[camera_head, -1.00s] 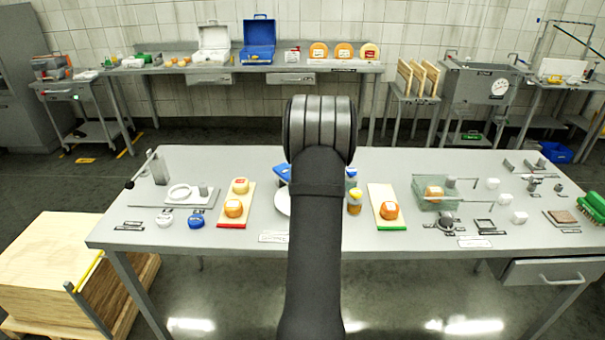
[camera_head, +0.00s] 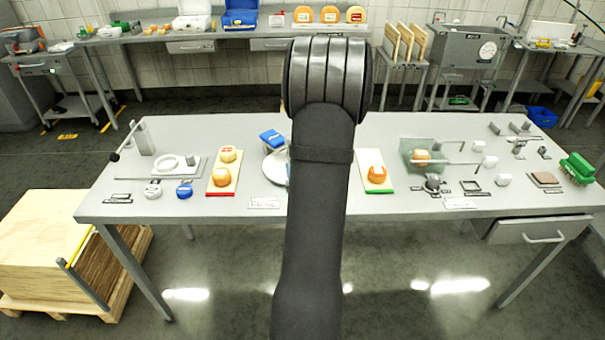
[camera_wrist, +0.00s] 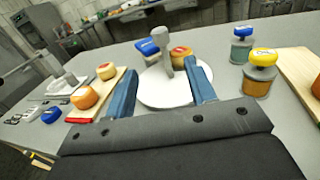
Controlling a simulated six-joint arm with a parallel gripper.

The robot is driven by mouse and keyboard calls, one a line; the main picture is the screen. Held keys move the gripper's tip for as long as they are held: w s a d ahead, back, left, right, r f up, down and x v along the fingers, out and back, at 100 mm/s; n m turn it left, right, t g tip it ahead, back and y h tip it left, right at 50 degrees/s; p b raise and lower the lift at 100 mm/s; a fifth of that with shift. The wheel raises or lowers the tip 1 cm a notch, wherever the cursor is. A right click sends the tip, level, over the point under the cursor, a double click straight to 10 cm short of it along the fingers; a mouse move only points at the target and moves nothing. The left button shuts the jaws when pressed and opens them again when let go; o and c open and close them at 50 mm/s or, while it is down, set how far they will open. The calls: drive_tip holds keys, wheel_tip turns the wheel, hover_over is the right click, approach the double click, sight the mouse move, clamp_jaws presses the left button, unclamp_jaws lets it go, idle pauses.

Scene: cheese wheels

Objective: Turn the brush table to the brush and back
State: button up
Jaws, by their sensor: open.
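The round white turntable (camera_wrist: 150,97) shows in the wrist view, and its left part shows beside my arm in the head view (camera_head: 272,170). A grey upright peg (camera_wrist: 164,68) stands at it. A cheese wheel with a red label (camera_wrist: 182,58) is behind the peg. A blue block-like thing, perhaps the brush (camera_wrist: 147,46), is at the far side; it also shows in the head view (camera_head: 271,138). My gripper (camera_wrist: 162,68) is open, its blue fingers either side of the peg in the picture; I cannot tell if they touch it. My arm hides it in the head view.
A red-ended board with two cheeses (camera_head: 222,185) lies left of the turntable. A green-ended board with one cheese (camera_head: 376,185) lies right. Jars with yellow (camera_wrist: 258,76) and blue (camera_wrist: 241,45) lids stand close to my right finger.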

drive_tip(key=shift+v, duration=0.95)
drive_tip(key=shift+c, duration=0.4)
